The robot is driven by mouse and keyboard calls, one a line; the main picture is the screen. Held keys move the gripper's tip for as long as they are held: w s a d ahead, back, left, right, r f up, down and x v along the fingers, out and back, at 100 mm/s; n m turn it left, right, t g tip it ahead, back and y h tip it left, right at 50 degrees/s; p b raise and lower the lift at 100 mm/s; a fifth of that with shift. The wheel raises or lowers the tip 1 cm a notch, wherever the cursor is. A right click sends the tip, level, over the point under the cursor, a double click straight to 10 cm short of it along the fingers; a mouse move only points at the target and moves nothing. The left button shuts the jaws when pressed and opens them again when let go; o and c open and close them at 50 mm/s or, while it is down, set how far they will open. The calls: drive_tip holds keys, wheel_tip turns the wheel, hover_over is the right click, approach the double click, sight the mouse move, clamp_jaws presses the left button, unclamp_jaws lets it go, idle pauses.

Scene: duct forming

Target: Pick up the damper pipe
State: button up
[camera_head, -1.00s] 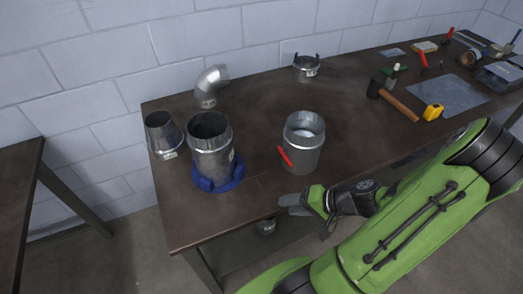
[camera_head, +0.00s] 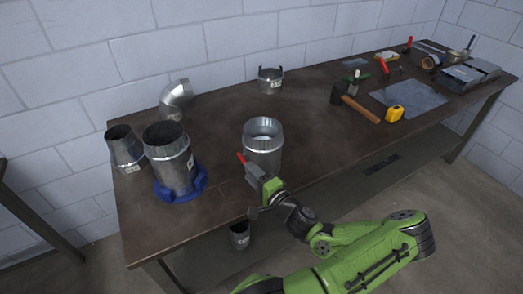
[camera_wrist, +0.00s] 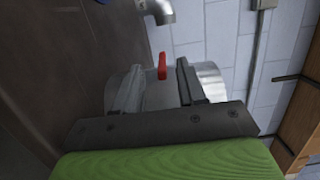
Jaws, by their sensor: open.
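The damper pipe (camera_head: 264,146) is a short silver cylinder with a red handle (camera_head: 241,159) on its left side. It stands upright near the front edge of the table in the head view. My gripper (camera_head: 258,182) is close in front of it, at the height of its lower part. In the wrist view the open fingers (camera_wrist: 158,88) point at the pipe (camera_wrist: 209,78), with the red handle (camera_wrist: 162,66) showing between them. The fingers hide part of the pipe, and I cannot tell whether they touch it.
A pipe in a blue ring holder (camera_head: 182,192) stands left, beside a tapered reducer (camera_head: 125,148). An elbow (camera_head: 175,99) and a clamp collar (camera_head: 270,80) stand behind. A hammer (camera_head: 360,108) and yellow tape measure (camera_head: 394,113) lie right. The table between is clear.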

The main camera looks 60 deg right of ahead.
drive_tip(key=x, duration=0.6)
drive_tip(key=shift+w+d+r, duration=0.1)
drive_tip(key=shift+d, duration=0.15)
clamp_jaws()
